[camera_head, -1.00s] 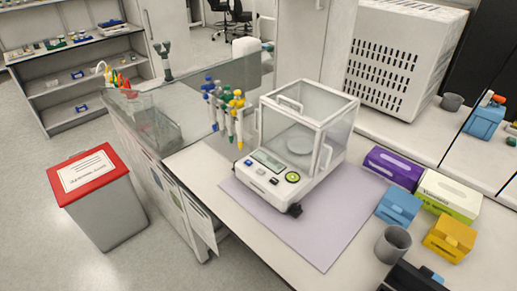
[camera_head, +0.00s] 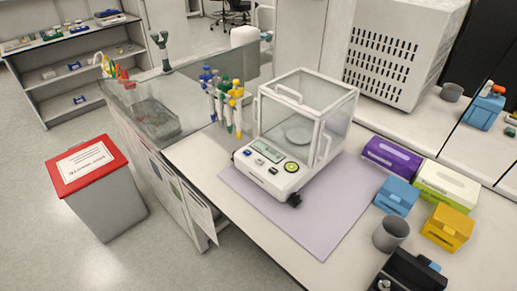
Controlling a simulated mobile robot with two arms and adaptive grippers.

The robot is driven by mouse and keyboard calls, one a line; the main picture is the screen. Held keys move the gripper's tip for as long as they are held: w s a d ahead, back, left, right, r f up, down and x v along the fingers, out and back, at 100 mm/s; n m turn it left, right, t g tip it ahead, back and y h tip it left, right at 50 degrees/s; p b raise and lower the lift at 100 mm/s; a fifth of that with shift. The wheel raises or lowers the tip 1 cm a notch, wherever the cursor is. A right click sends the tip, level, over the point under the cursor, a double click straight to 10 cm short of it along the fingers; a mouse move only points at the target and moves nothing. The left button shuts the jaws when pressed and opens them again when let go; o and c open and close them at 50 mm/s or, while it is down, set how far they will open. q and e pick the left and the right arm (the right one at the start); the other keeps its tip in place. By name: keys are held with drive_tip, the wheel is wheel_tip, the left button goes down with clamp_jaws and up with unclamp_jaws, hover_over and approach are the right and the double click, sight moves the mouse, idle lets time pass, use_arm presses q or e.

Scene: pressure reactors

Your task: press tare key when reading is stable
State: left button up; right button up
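The analytical balance (camera_head: 300,130) stands on a lilac mat (camera_head: 325,238) on the white bench. It has a clear draft shield with white frame edges, which looks closed, and a round weighing pan (camera_head: 298,134) inside that looks empty. The reading and the key labels are too small to make out.
Pipettes (camera_head: 225,100) hang on a stand left of the balance. Right of it are a purple box (camera_head: 391,158), a green-white box (camera_head: 446,186), a blue box (camera_head: 397,194), a yellow box (camera_head: 447,227) and a grey cup (camera_head: 391,234). A red-lidded bin (camera_head: 87,163) stands on the floor.

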use_arm(q)
clamp_jaws()
idle(1.2)
